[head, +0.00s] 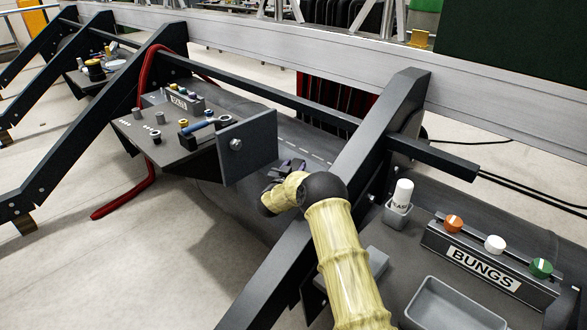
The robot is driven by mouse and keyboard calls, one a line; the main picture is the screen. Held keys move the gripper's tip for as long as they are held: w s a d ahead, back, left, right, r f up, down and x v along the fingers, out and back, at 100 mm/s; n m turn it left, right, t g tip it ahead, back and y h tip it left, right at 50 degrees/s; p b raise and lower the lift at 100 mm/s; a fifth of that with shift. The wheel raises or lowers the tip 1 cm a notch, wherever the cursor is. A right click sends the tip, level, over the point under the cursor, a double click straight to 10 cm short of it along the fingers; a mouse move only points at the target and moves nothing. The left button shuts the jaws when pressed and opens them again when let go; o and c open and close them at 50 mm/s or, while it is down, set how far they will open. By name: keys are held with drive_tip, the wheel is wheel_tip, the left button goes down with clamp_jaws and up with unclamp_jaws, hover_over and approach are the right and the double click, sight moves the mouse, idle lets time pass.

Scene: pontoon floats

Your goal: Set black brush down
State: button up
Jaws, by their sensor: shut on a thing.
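My gripper (287,168) is at the end of my yellow arm, over the dark float surface, just right of the grey bracket plate. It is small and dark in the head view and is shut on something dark. I take this to be the black brush, but its outline cannot be told apart from the gripper's dark parts. No other black brush stands out clearly in view.
A dark shelf (180,146) to the left holds pegs, a blue-handled tool (206,125) and a labelled rack. A dark slanted beam (350,165) stands beside my arm. At right are a white bottle (402,193), a BUNGS rack (483,268) and a grey tray (452,287).

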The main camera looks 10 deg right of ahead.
drive_tip(key=o, duration=1)
drive_tip(key=shift+f, duration=0.1)
drive_tip(key=shift+s+a, duration=0.25)
drive_tip(key=shift+s, duration=0.15)
drive_tip(key=p+v, duration=0.2)
drive_tip(key=v, duration=0.9)
drive_tip(key=shift+s, duration=0.1)
drive_tip(key=shift+o, duration=0.4)
